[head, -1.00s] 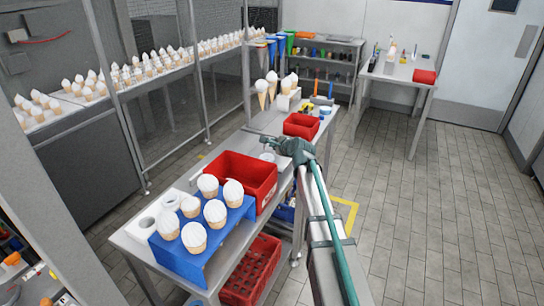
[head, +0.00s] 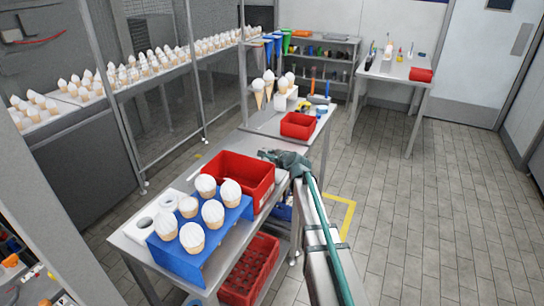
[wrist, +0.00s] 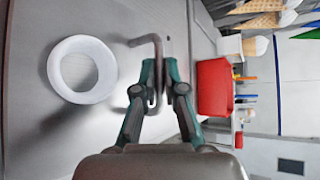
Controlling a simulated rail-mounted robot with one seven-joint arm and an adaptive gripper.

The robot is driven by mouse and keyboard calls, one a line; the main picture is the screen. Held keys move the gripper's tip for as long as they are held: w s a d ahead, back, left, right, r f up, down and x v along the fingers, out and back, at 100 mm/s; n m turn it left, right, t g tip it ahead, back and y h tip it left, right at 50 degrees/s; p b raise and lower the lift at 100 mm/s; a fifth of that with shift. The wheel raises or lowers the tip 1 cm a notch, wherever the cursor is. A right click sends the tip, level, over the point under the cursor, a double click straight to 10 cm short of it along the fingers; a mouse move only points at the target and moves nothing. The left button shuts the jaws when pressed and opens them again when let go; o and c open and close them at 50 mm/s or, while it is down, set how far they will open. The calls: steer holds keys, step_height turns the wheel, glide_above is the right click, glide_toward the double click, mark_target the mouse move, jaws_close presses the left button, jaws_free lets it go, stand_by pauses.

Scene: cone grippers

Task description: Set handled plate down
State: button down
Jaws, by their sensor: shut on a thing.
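My gripper (wrist: 159,66) is shut on the bent grey handle (wrist: 157,46) of the handled plate. The handle makes a U shape that reaches left past the fingertips. I cannot tell the plate's flat part from the grey surface behind it, nor whether it touches the table. In the head view my gripper (head: 265,155) is over the far part of the near steel table (head: 228,148), just beyond the large red bin, and the plate cannot be made out there. A round white ring-shaped piece (wrist: 54,72) is left of the handle in the wrist view, apart from it.
The large red bin (head: 262,187) and a blue stand (head: 205,262) with several white-topped cones are on the near table. A small red bin (head: 298,125) sits farther back and shows in the wrist view (wrist: 214,88). White holders (head: 147,222) stand at the left edge.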

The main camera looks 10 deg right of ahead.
steer(key=c, duration=1.2)
jaws_free()
steer(key=shift+c, duration=0.2)
steer(key=shift+s+r, duration=0.1)
steer(key=b+v, duration=0.1)
steer(key=v, duration=0.9)
steer(key=shift+s+r+b, duration=0.1)
steer(key=shift+s+b, duration=0.2)
steer(key=shift+s, duration=0.05)
steer(key=shift+s+d+r, duration=0.25)
steer(key=shift+s+r, duration=0.05)
steer(key=shift+s, duration=0.2)
steer(key=shift+r, duration=0.1)
